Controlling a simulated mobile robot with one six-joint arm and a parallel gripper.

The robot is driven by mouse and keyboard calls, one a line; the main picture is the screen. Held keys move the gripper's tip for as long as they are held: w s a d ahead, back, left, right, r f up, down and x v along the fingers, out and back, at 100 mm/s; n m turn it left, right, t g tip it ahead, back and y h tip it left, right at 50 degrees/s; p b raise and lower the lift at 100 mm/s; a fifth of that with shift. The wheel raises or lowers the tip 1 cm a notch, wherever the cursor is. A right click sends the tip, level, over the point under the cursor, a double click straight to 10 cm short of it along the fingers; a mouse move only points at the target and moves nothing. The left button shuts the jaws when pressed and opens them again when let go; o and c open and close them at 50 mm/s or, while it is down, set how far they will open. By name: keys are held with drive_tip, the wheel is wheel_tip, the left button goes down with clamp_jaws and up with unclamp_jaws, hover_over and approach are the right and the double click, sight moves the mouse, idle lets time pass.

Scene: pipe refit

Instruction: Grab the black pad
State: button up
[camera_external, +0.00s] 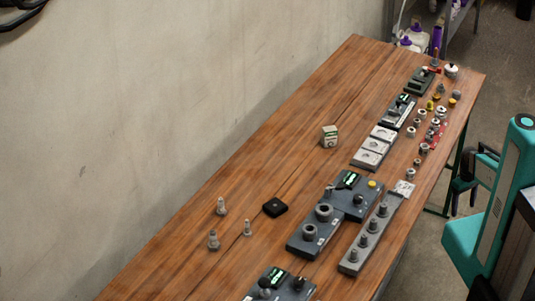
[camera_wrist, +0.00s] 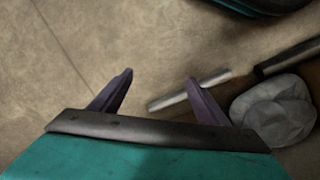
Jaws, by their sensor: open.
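In the external view my teal body and folded arm are at the right, beside the table and well away from the pad. The pad is not in the wrist view.
Several bolts (camera_external: 221,206) stand left of the pad. A fixture block (camera_external: 303,236) and a grey bar with pegs (camera_external: 354,260) are to its right. A small pale cube (camera_external: 329,136) stands farther back. Fittings line the far right. Wood around the pad is clear.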

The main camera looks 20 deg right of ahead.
drive_tip(key=w+d+r+n+t+h, duration=0.15)
drive_tip(key=w+d+r, duration=0.25)
drive_tip(key=w+r, duration=0.4)
drive_tip(key=w+d+r+t+p, duration=0.1)
drive_tip(key=w+d+r+t, duration=0.2)
drive_tip(key=w+d+r, duration=0.5)
drive_tip(key=w+d+r+n+t+h, duration=0.15)
drive_tip(key=w+r, duration=0.45)
drive_tip(key=r, duration=0.6)
drive_tip(key=w+a+r+t+y, duration=0.1)
drive_tip(key=w+a+r+t, duration=0.1)
drive_tip(key=w+a+r, duration=0.8)
drive_tip(key=s+a+g+y+b, duration=0.1)
drive_tip(key=s+a+g+y, duration=0.1)
drive_tip(key=a, duration=2.1)
drive_tip(key=s+a+g+y+b, duration=0.1)
drive_tip(key=s+a+y, duration=0.1)
drive_tip(key=a, duration=2)
drive_tip(key=s+a+g, duration=0.2)
drive_tip(key=s+a, duration=1.3)
drive_tip(key=a, duration=0.3)
drive_tip(key=s+a+r+g+h, duration=0.1)
drive_tip(key=s+a+g, duration=0.1)
drive_tip(key=s+a, duration=1.4)
drive_tip(key=a+b, duration=0.1)
drive_tip(key=a, duration=0.2)
drive_tip(key=shift+r, duration=0.25)
